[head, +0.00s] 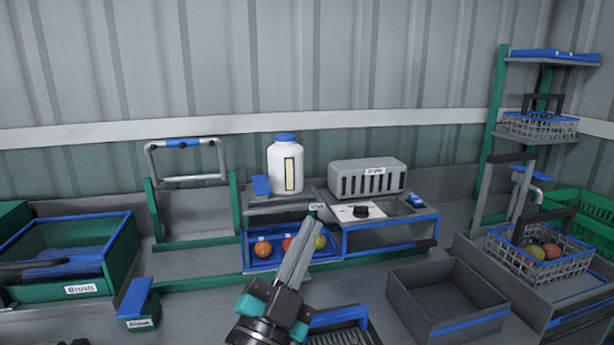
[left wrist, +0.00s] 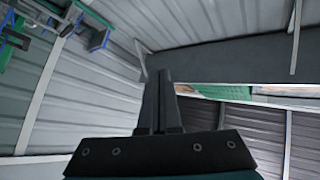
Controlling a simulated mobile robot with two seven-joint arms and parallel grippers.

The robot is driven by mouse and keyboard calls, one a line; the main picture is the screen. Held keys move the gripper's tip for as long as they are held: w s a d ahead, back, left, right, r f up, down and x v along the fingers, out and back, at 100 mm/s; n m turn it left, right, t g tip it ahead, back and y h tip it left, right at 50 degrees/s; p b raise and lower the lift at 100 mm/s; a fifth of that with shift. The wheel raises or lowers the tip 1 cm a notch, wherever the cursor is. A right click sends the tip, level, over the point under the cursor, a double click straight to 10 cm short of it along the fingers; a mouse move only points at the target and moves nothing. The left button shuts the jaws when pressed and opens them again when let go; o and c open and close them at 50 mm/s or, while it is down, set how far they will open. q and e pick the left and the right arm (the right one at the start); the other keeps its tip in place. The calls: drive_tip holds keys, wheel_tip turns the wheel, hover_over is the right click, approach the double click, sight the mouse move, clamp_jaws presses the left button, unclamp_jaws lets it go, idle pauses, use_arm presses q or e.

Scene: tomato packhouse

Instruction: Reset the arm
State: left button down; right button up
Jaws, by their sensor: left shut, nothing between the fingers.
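My left gripper (head: 306,226) rises from the bottom middle of the head view, its fingers together and pointing up in front of the bench. In the left wrist view the same gripper (left wrist: 160,75) shows its fingers shut with nothing held, against the corrugated walls and a dark beam. It looks clear of the things on the bench, though the exact gap cannot be told. My right gripper shows in neither view.
Behind the gripper stands a blue tray (head: 262,263) with several tomatoes. A white jar (head: 285,165) and a grey slotted box (head: 367,178) stand further back. An empty grey bin (head: 447,302) is to the right, a wire basket (head: 540,262) beyond it. A green Brush bin (head: 118,262) is left.

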use_arm(q)
drive_tip(key=s+a+f+n+g+y, duration=0.2)
drive_tip(key=a+f+n+g+y, duration=0.35)
drive_tip(key=f, duration=0.45)
drive_tip(key=s+a+f+n+g+y, duration=0.25)
drive_tip(key=a+f+n+y, duration=0.3)
drive_tip(key=a+f, duration=0.45)
drive_tip(key=s+f+g+h, duration=0.1)
drive_tip(key=s+f+g, duration=0.4)
drive_tip(key=s+f, duration=0.3)
drive_tip(key=s+f+g, duration=0.5)
drive_tip(key=s+f, duration=0.1)
drive_tip(key=s, duration=0.5)
wheel_tip(320, 180, down, 22)
drive_tip(key=s+g, duration=0.1)
drive_tip(key=s, duration=0.1)
drive_tip(key=s+a+f+m+g, duration=0.1)
drive_tip(key=s+a+f, duration=0.2)
drive_tip(key=s+f, duration=1)
drive_tip(key=shift+s+f+g, duration=0.2)
drive_tip(key=shift+s+g, duration=0.1)
drive_tip(key=shift+s, duration=0.5)
drive_tip(key=shift+a, duration=0.1)
